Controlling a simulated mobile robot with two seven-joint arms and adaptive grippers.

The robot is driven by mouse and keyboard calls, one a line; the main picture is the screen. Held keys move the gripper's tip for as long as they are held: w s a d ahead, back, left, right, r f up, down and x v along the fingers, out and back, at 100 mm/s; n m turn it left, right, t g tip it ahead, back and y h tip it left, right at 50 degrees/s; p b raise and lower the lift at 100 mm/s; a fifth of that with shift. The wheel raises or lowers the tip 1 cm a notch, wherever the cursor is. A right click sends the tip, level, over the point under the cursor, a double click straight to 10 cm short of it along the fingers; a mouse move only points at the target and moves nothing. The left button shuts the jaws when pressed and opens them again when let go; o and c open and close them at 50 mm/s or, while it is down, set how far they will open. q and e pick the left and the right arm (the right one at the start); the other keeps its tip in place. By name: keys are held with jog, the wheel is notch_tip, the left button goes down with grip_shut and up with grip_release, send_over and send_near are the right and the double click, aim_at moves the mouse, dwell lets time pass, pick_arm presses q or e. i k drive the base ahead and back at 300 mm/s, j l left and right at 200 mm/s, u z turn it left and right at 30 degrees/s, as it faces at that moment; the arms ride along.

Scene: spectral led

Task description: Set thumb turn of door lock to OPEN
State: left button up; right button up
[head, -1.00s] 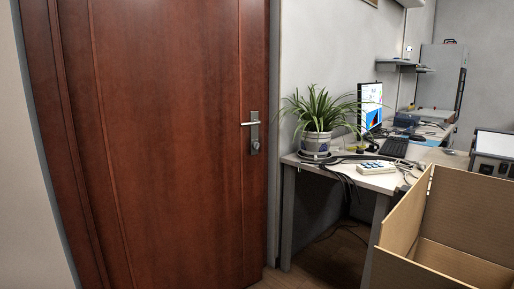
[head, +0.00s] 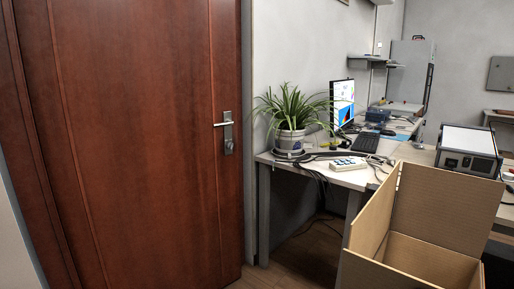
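A reddish-brown wooden door (head: 130,150) fills the left side of the head view and looks closed. Its lock plate (head: 228,131) is a narrow silver plate near the door's right edge. A lever handle (head: 222,124) points left from the plate. Below the lever is a small round thumb turn (head: 229,147); its setting is too small to read. Neither of my grippers is in view.
An open cardboard box (head: 420,215) stands at the lower right. A desk (head: 262,158) right of the door holds a potted plant (head: 290,125), a monitor (head: 342,103), a power strip (head: 347,164) and cables. Some bare floor (head: 300,255) shows under the desk.

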aim_at(229, 146)
jog(key=z, duration=0.4)
jog(key=i+j+z, duration=0.1)
jog(key=z, duration=0.3)
jog(key=j+z, duration=0.1)
jog(key=z, duration=0.3)
jog(key=i+j+z, duration=0.1)
jog(key=z, duration=0.3)
jog(key=j+z, duration=0.15)
jog(key=j, duration=1)
jog(key=i, duration=0.05)
